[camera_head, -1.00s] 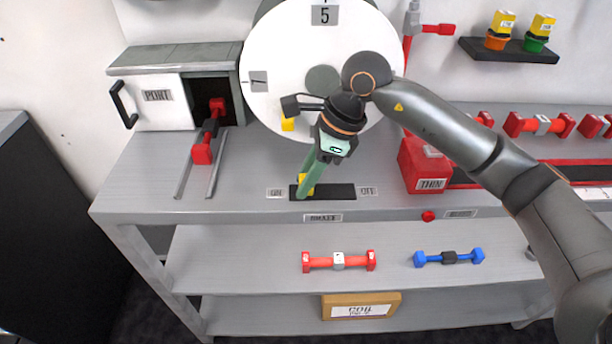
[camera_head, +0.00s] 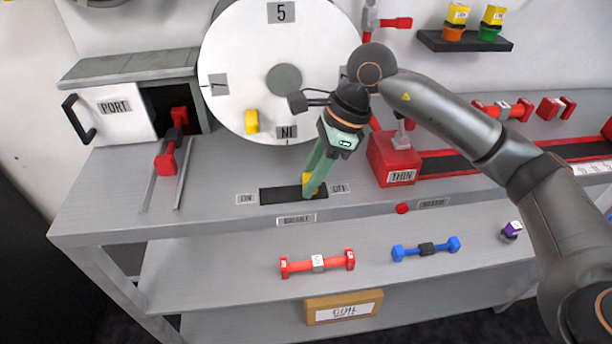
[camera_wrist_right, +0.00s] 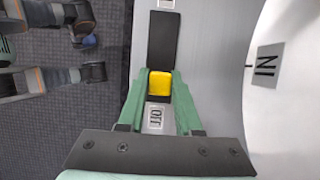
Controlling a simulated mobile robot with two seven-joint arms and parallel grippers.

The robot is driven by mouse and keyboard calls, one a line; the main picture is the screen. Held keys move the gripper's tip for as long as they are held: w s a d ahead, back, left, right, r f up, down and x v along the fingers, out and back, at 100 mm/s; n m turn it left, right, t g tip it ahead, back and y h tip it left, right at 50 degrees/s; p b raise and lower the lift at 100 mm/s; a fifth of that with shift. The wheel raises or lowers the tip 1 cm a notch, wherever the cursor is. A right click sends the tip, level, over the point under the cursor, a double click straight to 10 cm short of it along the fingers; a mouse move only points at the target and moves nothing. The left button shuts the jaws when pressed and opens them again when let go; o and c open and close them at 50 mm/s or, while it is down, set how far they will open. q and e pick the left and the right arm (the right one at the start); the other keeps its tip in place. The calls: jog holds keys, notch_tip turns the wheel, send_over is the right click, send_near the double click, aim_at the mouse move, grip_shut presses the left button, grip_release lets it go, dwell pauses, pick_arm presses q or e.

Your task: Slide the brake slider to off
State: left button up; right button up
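The brake slider is a yellow knob (camera_head: 308,180) in a black slot (camera_head: 280,195) on the tabletop's front part. The knob stands at the right end of the slot, beside the OFF label (camera_head: 339,188). The ON label (camera_head: 246,199) is at the slot's left end. My right gripper (camera_head: 310,192) reaches down with its green fingers on the knob. In the right wrist view the yellow knob (camera_wrist_right: 160,81) sits between both fingers, which appear to touch its sides. The OFF label also shows there (camera_wrist_right: 156,117). My left gripper is not in view.
A large white dial (camera_head: 235,95) stands behind the slot. A red box marked THIN (camera_head: 392,160) is to the right, and a red handle on rails (camera_head: 167,160) to the left. A BRAKE label (camera_head: 296,220) is on the front edge.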

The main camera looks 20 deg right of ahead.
jog(key=shift+o, duration=1.4)
jog(key=shift+d, duration=0.25)
jog(key=shift+o, duration=0.8)
jog(key=shift+a, duration=0.1)
jog(key=p+v, duration=0.1)
jog(key=v, duration=1.1)
jog(key=shift+r, duration=0.25)
jog(key=shift+s, duration=0.2)
